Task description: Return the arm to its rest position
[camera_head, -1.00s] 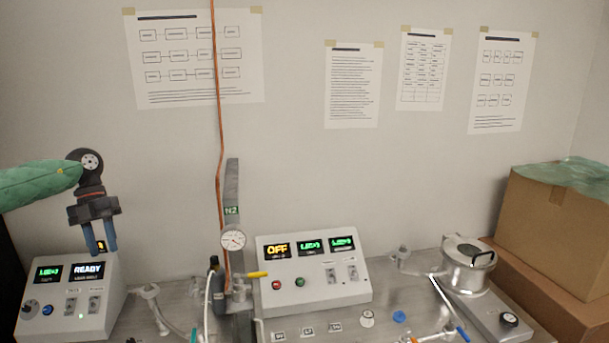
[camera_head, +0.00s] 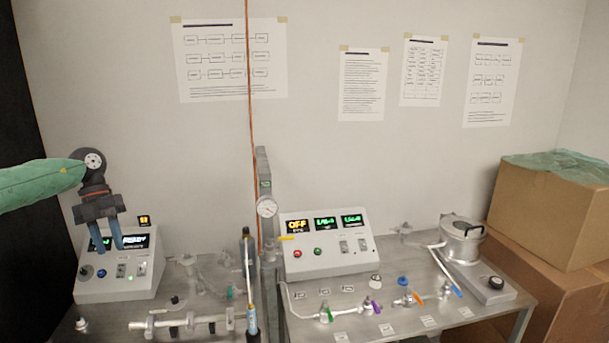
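My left gripper (camera_head: 118,235) comes in from the left on a green-sleeved arm. Its two blue fingers point down and stand apart with nothing between them. In the view it overlaps the upper part of the left control box (camera_head: 118,277), which has lit displays and partly reads READY. I cannot tell the exact gap between the fingers and the box. My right gripper is not in view.
A metal bench (camera_head: 500,318) carries a display box (camera_head: 323,246) reading OFF, a gauge (camera_head: 267,207) on a post, valves with coloured handles, and a lidded metal vessel (camera_head: 461,243). Cardboard boxes (camera_head: 548,215) stand at the right. The wall behind holds paper sheets.

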